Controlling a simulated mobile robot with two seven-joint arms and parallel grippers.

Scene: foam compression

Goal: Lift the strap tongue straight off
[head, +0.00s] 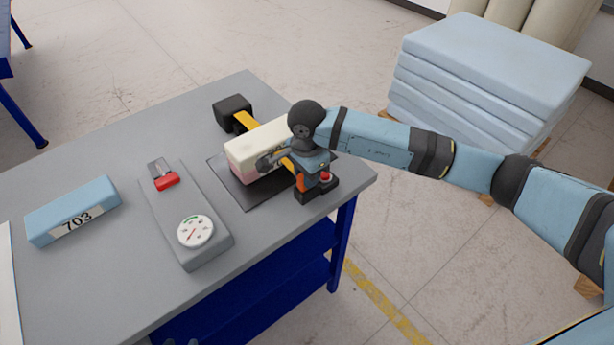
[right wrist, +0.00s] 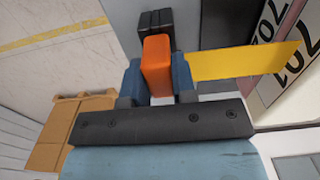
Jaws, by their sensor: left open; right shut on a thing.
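The cream and pink foam block (head: 250,150) sits on a dark mat (head: 240,192) on the table. A yellow strap (head: 243,121) runs from a black housing (head: 233,106) across the block; the strap also shows in the right wrist view (right wrist: 245,62). My right gripper (head: 303,168) is over the block's near right end. It is shut on the orange strap tongue (right wrist: 157,65), held between both blue fingers (right wrist: 157,85). The black buckle (head: 318,192) with a red button is right by the tongue. I cannot tell whether the tongue is clear of it. My left gripper is out of view.
A grey gauge unit (head: 187,215) with a dial and a red-marked slider lies left of the mat. A blue block marked 703 (head: 72,211) lies further left. Blue foam sheets (head: 480,85) are stacked on a pallet beyond the table. The table's right edge is close by.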

